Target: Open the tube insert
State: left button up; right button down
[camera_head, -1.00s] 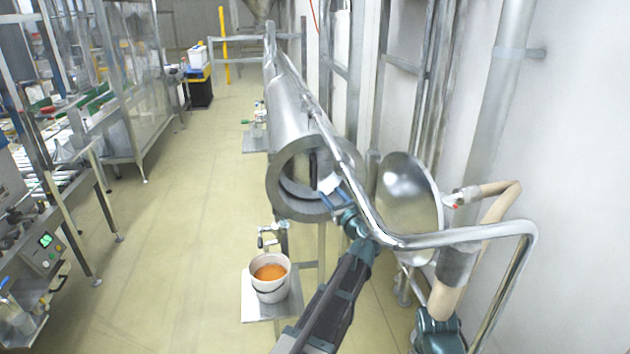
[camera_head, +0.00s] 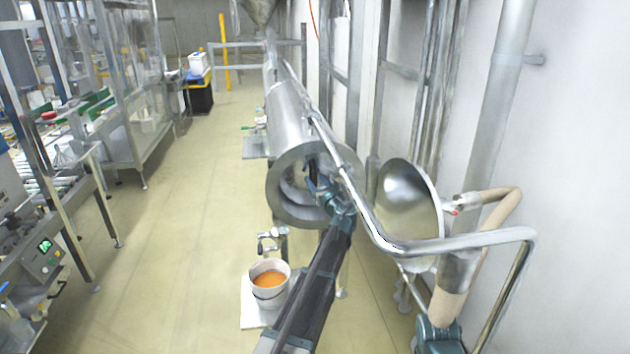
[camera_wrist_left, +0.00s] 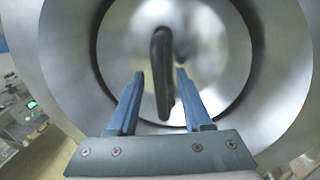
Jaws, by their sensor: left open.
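The tube insert (camera_wrist_left: 215,60) sits inside the thick metal ring of the big horizontal tube (camera_head: 278,203). A dark upright handle (camera_wrist_left: 162,60) stands on its face. My left gripper (camera_head: 316,176) is at the tube's mouth. In the left wrist view, its two blue fingers (camera_wrist_left: 160,76) are open, one on each side of the handle's lower part in the picture. I cannot tell whether they touch it or how deep they reach. In the head view the gripper hides much of the handle and insert. My right gripper is not seen.
A bent steel rail (camera_head: 450,239) runs close to the right of my left arm. A round metal lid (camera_head: 408,205) hangs beside it. A beige hose (camera_head: 447,302) is at right. A bucket of orange liquid (camera_head: 269,295) stands below.

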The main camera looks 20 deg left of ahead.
pick_arm(q)
jog(key=shift+w+a, duration=0.4)
grip_shut()
dwell(1.3)
